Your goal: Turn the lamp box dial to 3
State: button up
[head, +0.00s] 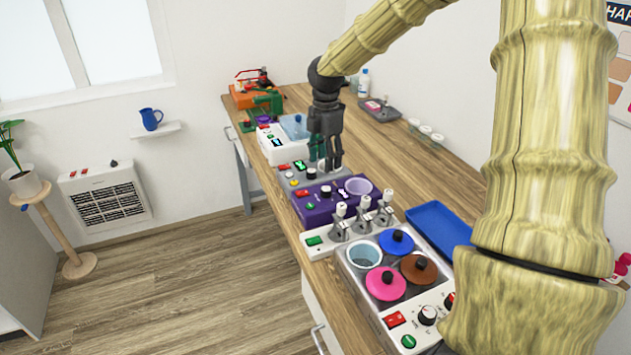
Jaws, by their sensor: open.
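My gripper (328,167) is open and points down over the row of boxes on the bench. Its fingertips are near the back edge of a purple box (320,214) and the front right of a grey box (288,173). The purple box has a dark dial (326,191), a red switch and a green button. The grey box has a small green display (299,166), a dark knob (311,173) and a red switch; its right part is hidden by my gripper. I cannot tell which box is the lamp box, and dial numbers are too small to read.
A white cup (358,188) stands on the purple box. Nearer are several silver levers (363,216) and a unit with coloured lids (386,282). A blue tray (439,229) lies to the right. A white box (272,148) stands behind. Bench (385,155) is bare right of my gripper.

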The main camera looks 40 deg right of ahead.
aim_at(326, 188)
jog(key=s+f, duration=0.2)
jog(key=shift+s+f+p, duration=0.3)
jog(key=shift+p, duration=0.1)
jog(key=w+f, duration=0.2)
jog(key=f, duration=0.3)
jog(key=shift+w+a+f+p, duration=0.1)
jog(key=shift+w+f+p, duration=0.05)
jog(key=shift+w+p, duration=0.25)
jog(key=shift+s+f, duration=0.1)
jog(key=shift+f, duration=0.2)
jog(key=shift+s+f, duration=0.15)
jog(key=shift+s, duration=0.65)
jog(key=shift+w+f, duration=0.4)
jog(key=shift+w, duration=0.15)
jog(key=shift+s+r, duration=0.1)
jog(key=shift+s, duration=0.1)
jog(key=shift+c, duration=1)
jog(key=shift+s+r, duration=0.1)
jog(key=shift+s, duration=0.05)
jog(key=c, duration=0.9)
